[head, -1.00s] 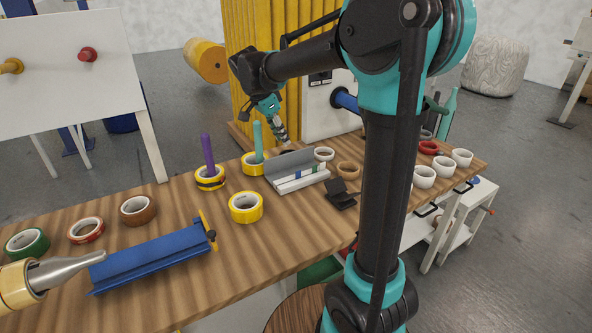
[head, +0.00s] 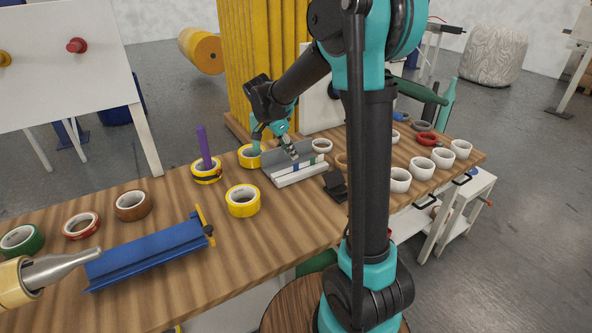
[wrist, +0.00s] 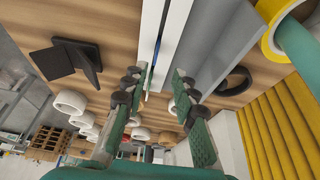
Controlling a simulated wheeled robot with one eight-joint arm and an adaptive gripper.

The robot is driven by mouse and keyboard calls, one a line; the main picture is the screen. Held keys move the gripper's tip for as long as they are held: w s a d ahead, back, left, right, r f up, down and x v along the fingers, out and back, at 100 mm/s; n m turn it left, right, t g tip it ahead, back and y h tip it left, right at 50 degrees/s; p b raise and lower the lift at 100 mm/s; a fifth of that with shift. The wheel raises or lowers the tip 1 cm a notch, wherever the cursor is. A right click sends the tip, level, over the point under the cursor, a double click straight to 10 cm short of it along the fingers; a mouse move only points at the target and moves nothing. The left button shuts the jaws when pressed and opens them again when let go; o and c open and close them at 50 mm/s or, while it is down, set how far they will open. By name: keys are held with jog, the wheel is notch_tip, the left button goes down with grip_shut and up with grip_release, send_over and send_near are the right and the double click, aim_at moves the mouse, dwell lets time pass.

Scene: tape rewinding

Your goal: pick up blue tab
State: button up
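The blue tab (head: 299,167) is a small blue mark on the white strips in the grey tray (head: 279,160). In the wrist view the tab (wrist: 157,52) shows as a thin blue edge beside the white strip, between and just beyond my fingertips. My gripper (head: 292,154) is low over the tray, pointing down at the strips. In the wrist view my gripper (wrist: 162,82) is open, with one finger on each side of the blue edge. I cannot tell whether either finger touches it.
A black stand (head: 335,186) is close to the tray's right end. A yellow tape roll (head: 249,157) is at its left, and a roll with a purple post (head: 204,148) is farther left. White rolls (head: 421,168) stand at right.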

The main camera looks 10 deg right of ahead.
aim_at(296, 169)
jog(key=shift+s+x, duration=0.2)
jog(key=shift+x, duration=1.2)
jog(key=shift+s+x, duration=0.2)
jog(key=shift+x, duration=1.2)
grip_shut()
